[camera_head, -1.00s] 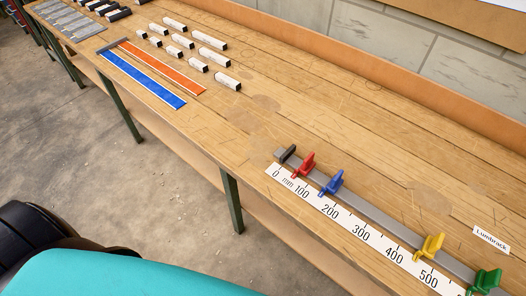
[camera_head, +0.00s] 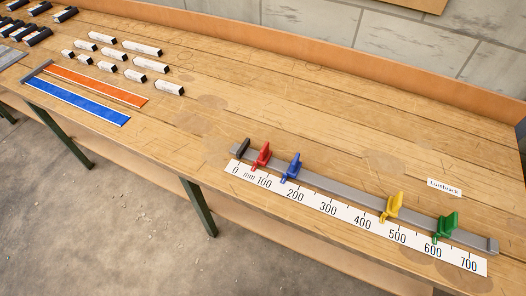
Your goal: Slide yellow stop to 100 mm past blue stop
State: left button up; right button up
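The yellow stop (camera_head: 393,207) sits on a grey rail (camera_head: 340,193) on the bench, its pointer between the 400 and 500 marks of the white millimetre scale (camera_head: 345,216). The blue stop (camera_head: 292,167) is to its left, its pointer between about 100 and 200. The yellow and blue stops are well apart, with bare rail between them. Exact readings are too small to tell. Neither of my grippers is in view.
A red stop (camera_head: 262,154) is left of blue, and a green stop (camera_head: 446,226) right of yellow. A "Lumbrack" label (camera_head: 444,187) lies behind the rail. Blue (camera_head: 80,100) and orange (camera_head: 98,86) strips and several white blocks (camera_head: 168,88) lie at left. The bench middle is clear.

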aim_at(393, 203)
jog(key=z, duration=1.85)
